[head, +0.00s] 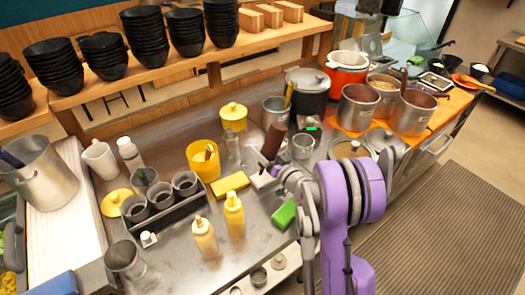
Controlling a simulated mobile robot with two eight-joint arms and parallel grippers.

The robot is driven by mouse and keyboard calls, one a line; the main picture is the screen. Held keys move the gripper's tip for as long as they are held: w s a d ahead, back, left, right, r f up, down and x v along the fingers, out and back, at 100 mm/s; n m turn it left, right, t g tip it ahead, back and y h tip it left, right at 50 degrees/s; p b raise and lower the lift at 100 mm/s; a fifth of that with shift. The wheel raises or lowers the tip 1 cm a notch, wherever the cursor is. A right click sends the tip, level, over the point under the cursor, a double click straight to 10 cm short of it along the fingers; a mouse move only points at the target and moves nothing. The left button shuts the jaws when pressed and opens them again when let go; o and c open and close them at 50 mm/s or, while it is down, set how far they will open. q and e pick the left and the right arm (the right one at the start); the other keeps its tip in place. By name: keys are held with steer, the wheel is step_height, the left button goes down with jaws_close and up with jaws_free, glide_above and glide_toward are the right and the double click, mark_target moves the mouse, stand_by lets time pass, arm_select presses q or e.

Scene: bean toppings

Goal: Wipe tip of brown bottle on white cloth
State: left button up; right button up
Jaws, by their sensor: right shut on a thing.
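My right gripper (266,176) is shut on a brown bottle (272,141), above the middle of the steel counter (180,262). The bottle is tilted, with its wide brown end up and to the right. Its lower end is hidden at the gripper, so I cannot see its tip or whether it touches anything. I cannot clearly make out a white cloth; pale surfaces near the gripper blend with its fingers. My left gripper is not in view.
A yellow sponge (230,185) and a yellow tub (203,160) are left of the gripper. A green sponge (284,214) lies close below it. Yellow (234,215) and cream (204,238) squeeze bottles stand in front. Several metal pots (357,107) stand at right.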

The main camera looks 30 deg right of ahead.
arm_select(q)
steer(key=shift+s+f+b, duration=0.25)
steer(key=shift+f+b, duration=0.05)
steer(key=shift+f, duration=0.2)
arm_select(e)
steer(key=shift+f, duration=0.95)
stand_by(0.7)
steer(key=shift+d, duration=0.1)
steer(key=shift+w+d, duration=0.2)
steer(key=shift+d, duration=2.3)
steer(key=shift+c, duration=0.3)
